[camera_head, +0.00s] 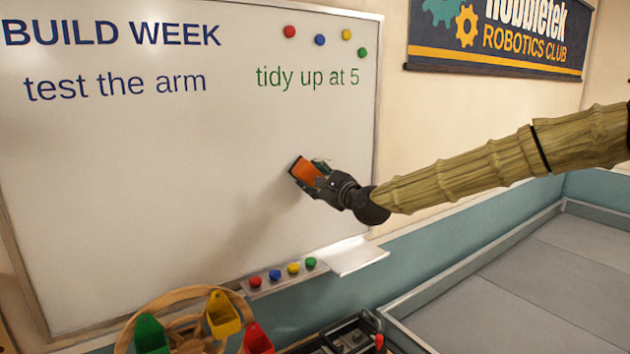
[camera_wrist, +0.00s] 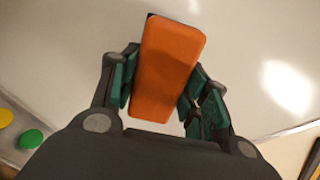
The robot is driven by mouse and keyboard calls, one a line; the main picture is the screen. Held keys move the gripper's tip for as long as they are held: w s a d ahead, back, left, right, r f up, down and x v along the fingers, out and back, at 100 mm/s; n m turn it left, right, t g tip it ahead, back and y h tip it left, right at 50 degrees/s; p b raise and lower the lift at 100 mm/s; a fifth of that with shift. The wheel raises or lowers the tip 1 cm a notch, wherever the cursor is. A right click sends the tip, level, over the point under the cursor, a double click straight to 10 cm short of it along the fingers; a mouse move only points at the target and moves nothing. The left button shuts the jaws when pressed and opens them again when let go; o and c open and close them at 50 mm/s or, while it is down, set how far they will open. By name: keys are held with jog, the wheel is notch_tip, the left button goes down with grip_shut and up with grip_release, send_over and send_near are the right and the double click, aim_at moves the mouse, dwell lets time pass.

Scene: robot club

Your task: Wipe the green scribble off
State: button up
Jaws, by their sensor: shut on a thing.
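The whiteboard (camera_head: 130,190) fills the left of the head view. I see no separate green scribble on it; the only green writing is the words "tidy up at 5" (camera_head: 307,77) at upper right. My gripper (camera_head: 316,175) is shut on an orange eraser (camera_head: 304,171) with a dark face, in front of the lower right part of the board. In the wrist view the eraser (camera_wrist: 168,68) sits between both fingers, tilted. I cannot tell whether its dark face touches the board. The board patch right behind the eraser is hidden.
Blue writing (camera_head: 115,85) is at upper left. Several round magnets (camera_head: 320,40) sit at upper right, and more lie on the ledge (camera_head: 265,287) below. An empty white tray (camera_head: 353,257) is at the ledge's right end. A wooden wheel with coloured bins (camera_head: 165,305) stands below.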

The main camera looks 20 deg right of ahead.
aim_at(323, 175)
jog(key=shift+x, duration=0.9)
jog(key=shift+d+b, duration=0.15)
jog(key=shift+b, duration=0.2)
jog(key=shift+w+d+f+b, duration=0.1)
jog(key=shift+w+d+b, duration=0.15)
jog(key=shift+d, duration=0.45)
jog(key=shift+w+d+b, duration=0.15)
jog(key=shift+d+b, duration=0.15)
jog(key=shift+d, duration=0.4)
jog(key=shift+w+d, duration=0.1)
jog(key=shift+d, duration=0.25)
jog(key=shift+d, duration=0.1)
jog(key=w+d+b, duration=0.2)
jog(key=d+b, duration=0.2)
jog(key=d, duration=0.2)
jog(key=shift+w+d, duration=0.25)
jog(key=shift+d, duration=0.15)
jog(key=shift+a, duration=0.1)
jog(key=shift+s+a+b, duration=0.2)
jog(key=shift+s+a, duration=0.15)
jog(key=shift+a, duration=0.5)
jog(key=shift+s+a+b, duration=0.2)
jog(key=shift+s+a, duration=0.1)
jog(key=shift+a, duration=0.55)
